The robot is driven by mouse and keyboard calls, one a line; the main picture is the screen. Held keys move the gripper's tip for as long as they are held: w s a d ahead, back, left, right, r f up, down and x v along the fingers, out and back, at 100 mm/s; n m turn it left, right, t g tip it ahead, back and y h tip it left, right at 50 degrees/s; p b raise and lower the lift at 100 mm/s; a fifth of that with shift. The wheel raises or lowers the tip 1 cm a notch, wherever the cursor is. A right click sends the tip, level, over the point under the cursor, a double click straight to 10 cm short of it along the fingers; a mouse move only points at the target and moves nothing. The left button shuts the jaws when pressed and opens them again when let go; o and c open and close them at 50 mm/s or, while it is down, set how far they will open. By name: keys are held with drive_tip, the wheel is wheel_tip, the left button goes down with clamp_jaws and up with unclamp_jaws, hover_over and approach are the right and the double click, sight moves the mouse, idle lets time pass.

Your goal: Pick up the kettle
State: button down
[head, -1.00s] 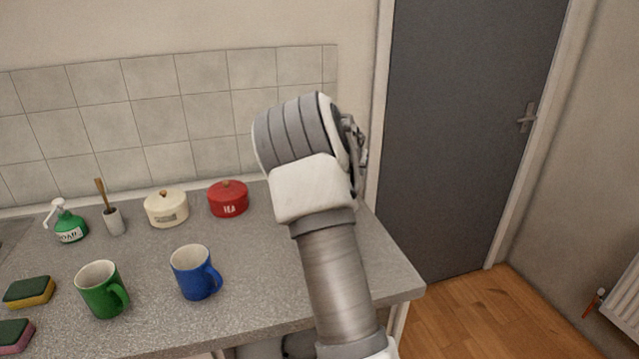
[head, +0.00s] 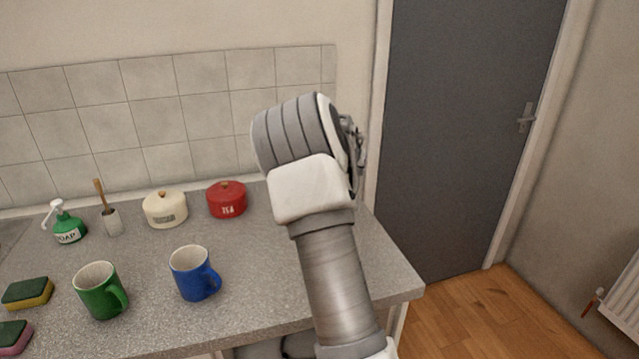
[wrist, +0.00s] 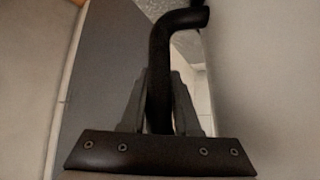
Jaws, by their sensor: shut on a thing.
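The kettle's black curved handle (wrist: 180,20) shows in the wrist view, running down between the two grey fingers. My gripper (wrist: 160,85) is shut on this handle, with one finger on each side of it. The rest of the kettle cannot be made out clearly in the wrist view. That wrist stands above the right end of the counter.
A tiled wall stands behind. A grey door (head: 470,120) and open floor lie right.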

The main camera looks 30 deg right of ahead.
drive_tip(key=shift+w+r, duration=0.1)
drive_tip(key=shift+r, duration=0.35)
